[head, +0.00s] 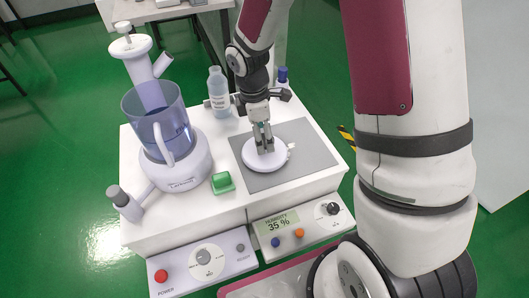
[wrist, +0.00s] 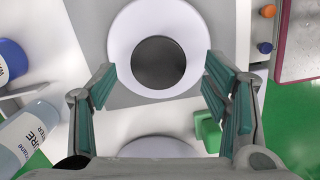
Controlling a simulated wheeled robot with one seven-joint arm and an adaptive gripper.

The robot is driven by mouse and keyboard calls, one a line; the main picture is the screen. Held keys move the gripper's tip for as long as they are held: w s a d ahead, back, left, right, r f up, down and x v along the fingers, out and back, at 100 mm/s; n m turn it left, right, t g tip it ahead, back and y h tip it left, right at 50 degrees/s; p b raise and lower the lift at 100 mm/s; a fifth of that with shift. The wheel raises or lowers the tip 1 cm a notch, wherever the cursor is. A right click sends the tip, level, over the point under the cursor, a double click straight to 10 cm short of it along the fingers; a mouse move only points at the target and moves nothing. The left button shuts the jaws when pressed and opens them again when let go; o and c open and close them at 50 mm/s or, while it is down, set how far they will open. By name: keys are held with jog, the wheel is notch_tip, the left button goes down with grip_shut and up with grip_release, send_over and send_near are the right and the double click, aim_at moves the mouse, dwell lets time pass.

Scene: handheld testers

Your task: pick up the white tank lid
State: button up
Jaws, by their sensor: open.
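The white tank lid, a round white disc (head: 264,161) with a dark round centre (wrist: 159,62), lies on the grey mat (head: 309,158). My gripper (head: 264,150) points down over it in the head view and hides part of its middle. In the wrist view my gripper (wrist: 159,75) is open and empty, its fingers apart on the left and right of the dark centre. How far the fingertips are above the lid is not clear. The blue see-through tank (head: 157,116) stands on its white base to the left.
A green block (head: 222,183) sits left of the mat. A labelled bottle (head: 218,95) and a blue-capped bottle (head: 282,77) stand behind. Two control panels with knobs (head: 203,257) line the front. A grey-tipped white part (head: 126,203) stands at the left edge.

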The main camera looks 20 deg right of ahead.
aim_at(264, 140)
jog(key=f, duration=0.1)
jog(key=f+b, duration=0.1)
jog(key=f, duration=0.1)
jog(key=f+b, duration=0.1)
jog(key=shift+d+f, duration=0.3)
jog(key=shift+d, duration=0.05)
jog(key=c, duration=1.3)
jog(key=shift+r, duration=0.1)
